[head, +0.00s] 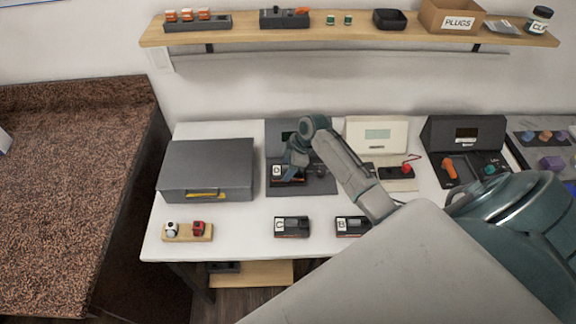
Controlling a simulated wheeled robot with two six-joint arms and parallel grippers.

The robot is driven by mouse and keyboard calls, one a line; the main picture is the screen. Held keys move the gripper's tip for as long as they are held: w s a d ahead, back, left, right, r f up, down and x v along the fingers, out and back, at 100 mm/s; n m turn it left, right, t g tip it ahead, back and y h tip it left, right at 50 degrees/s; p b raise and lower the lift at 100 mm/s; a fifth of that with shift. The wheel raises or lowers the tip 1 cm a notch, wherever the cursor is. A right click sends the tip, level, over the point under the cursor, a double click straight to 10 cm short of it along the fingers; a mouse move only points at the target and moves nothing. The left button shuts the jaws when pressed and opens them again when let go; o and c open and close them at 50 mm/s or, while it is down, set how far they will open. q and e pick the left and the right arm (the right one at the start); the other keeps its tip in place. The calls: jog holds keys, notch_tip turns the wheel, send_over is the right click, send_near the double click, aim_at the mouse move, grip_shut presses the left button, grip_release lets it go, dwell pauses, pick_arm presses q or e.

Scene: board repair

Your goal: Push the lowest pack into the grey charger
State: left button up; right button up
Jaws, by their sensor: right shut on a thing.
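The dark grey charger (274,152) stands at the back of the white table, with its flat base towards me. My right gripper (298,168) comes in from the right over it and is shut on a black pack marked D (279,176). Pack D is at the charger's base; my gripper and arm hide part of both, so I cannot tell how far it is seated. A pack marked C (291,228) and a pack marked B (350,227) lie at the table's front. Charge levels are not readable. My left gripper is not in view.
A grey case (207,166) with a yellow handle is left of the charger. A cream device (377,133) and a black device (467,135) stand to the right. A wooden block (188,233) holds small items at front left. A shelf (350,38) runs above.

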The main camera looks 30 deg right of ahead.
jog(key=shift+f+b, duration=0.3)
jog(key=shift+f, duration=0.2)
dwell(0.8)
jog(key=o, duration=1.4)
jog(key=shift+c, duration=0.2)
jog(key=shift+r, duration=0.2)
jog(key=shift+r+p, duration=1.3)
jog(key=shift+p, duration=0.15)
jog(key=shift+r, duration=0.15)
jog(key=shift+r+p, duration=2.75)
jog(key=shift+r, duration=0.2)
